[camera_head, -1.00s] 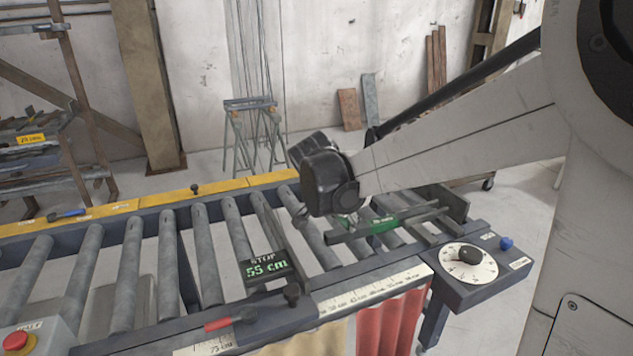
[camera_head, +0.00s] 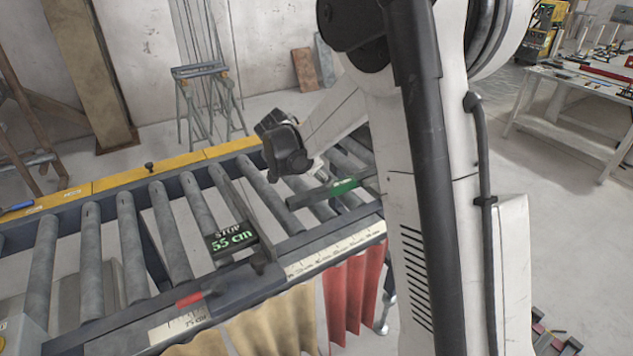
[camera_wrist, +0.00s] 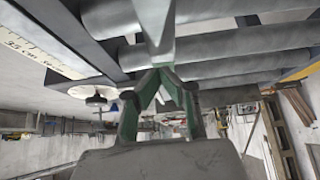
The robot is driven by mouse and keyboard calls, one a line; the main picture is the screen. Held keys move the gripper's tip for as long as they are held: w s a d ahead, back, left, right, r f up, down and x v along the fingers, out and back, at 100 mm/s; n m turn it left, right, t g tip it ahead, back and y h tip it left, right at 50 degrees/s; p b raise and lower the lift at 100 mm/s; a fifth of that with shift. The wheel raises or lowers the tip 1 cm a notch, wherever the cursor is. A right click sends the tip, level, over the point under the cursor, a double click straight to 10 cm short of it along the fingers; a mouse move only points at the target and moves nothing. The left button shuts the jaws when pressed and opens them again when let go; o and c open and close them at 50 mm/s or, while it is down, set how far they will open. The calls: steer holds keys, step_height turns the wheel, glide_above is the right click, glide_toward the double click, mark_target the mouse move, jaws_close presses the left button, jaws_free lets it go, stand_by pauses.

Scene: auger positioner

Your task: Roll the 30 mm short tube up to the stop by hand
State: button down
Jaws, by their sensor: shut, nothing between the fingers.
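A dark grey tube with a green label (camera_head: 344,187) lies across the rollers in the head view; its right end is hidden behind my arm. The stop (camera_head: 240,238), with a "55 cm" display, stands to its left, with a gap between them. My gripper is over the rollers just beyond the tube, and the head view shows mainly its black wrist housing. In the wrist view my gripper (camera_wrist: 156,75) has green fingers that come together, shut and empty. A pale pointed shape (camera_wrist: 155,25) shows ahead of the fingertips; I cannot tell what it is or whether they touch it.
The grey rollers (camera_head: 128,235) sit between a yellow back rail (camera_head: 120,180) and a front rail with a scale (camera_head: 335,250). Curtains in beige and red (camera_head: 355,288) hang below. A workbench (camera_head: 580,85) stands far right. My arm blocks the conveyor's right end.

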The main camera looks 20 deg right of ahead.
mark_target(347, 182)
steer(key=d, duration=0.4)
steer(key=d+p, duration=0.1)
steer(key=d, duration=0.1)
steer(key=shift+w+d, duration=0.2)
steer(key=shift+w, duration=0.2)
steer(key=shift+f, duration=0.7)
steer(key=shift+s+a+f+b, duration=0.1)
steer(key=shift+b, duration=0.4)
